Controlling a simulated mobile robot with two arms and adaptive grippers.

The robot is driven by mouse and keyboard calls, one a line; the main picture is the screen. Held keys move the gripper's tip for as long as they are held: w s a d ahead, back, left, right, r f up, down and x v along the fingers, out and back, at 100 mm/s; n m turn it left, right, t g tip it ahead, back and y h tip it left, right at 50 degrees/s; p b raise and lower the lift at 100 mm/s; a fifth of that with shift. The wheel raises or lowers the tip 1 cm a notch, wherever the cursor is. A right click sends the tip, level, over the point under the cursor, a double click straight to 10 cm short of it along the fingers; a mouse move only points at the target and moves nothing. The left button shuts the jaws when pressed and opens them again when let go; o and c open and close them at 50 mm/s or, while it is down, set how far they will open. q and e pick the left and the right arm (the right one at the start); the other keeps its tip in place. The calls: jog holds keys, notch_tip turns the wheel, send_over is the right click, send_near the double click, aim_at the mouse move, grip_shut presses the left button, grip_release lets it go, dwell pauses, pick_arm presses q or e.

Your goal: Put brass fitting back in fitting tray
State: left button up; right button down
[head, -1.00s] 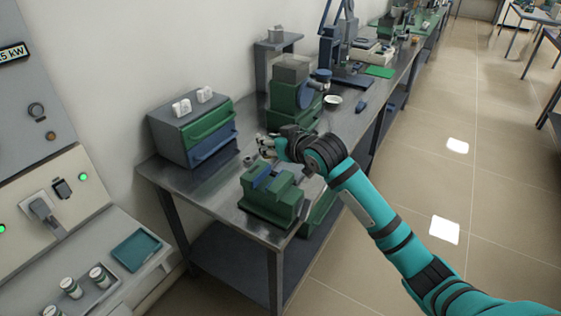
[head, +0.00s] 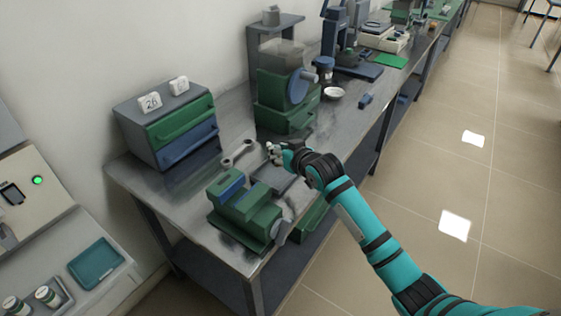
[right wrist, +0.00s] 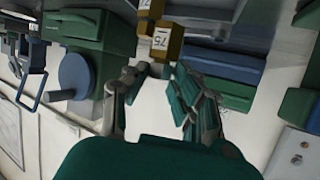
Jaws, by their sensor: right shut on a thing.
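My right gripper (head: 272,151) is over the bench, between the green vise and the green machine with the blue disc. In the right wrist view the fingers (right wrist: 157,74) close around the near end of a brass-coloured block, the brass fitting (right wrist: 160,45), which has a white label reading 75. In the head view the fitting is too small to make out clearly. A flat dark grey piece (head: 275,178) lies on the bench just below the gripper; I cannot tell whether it is the fitting tray. My left gripper is not in view.
The green vise (head: 245,210) stands at the bench's near end, with a wrench (head: 238,153) behind it. A drawer cabinet (head: 168,122) is at left and the green machine (head: 286,90) behind. A teal tray (head: 97,262) lies on the separate left surface.

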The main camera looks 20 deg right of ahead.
jog(key=shift+f, duration=0.35)
notch_tip(320, 180, down, 3)
jog(key=shift+d+r, duration=0.15)
jog(key=shift+w+f, duration=0.1)
jog(key=shift+f, duration=0.4)
jog(key=c, duration=1.5)
grip_release()
jog(key=shift+f, duration=0.15)
jog(key=o, duration=0.4)
jog(key=shift+o, duration=0.2)
jog(key=shift+r, duration=0.3)
jog(key=shift+s, duration=0.4)
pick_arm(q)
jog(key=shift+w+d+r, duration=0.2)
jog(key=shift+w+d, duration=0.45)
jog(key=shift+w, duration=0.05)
pick_arm(e)
jog(key=v, duration=1.1)
jog(key=shift+d+r, duration=0.15)
jog(key=shift+r, duration=0.05)
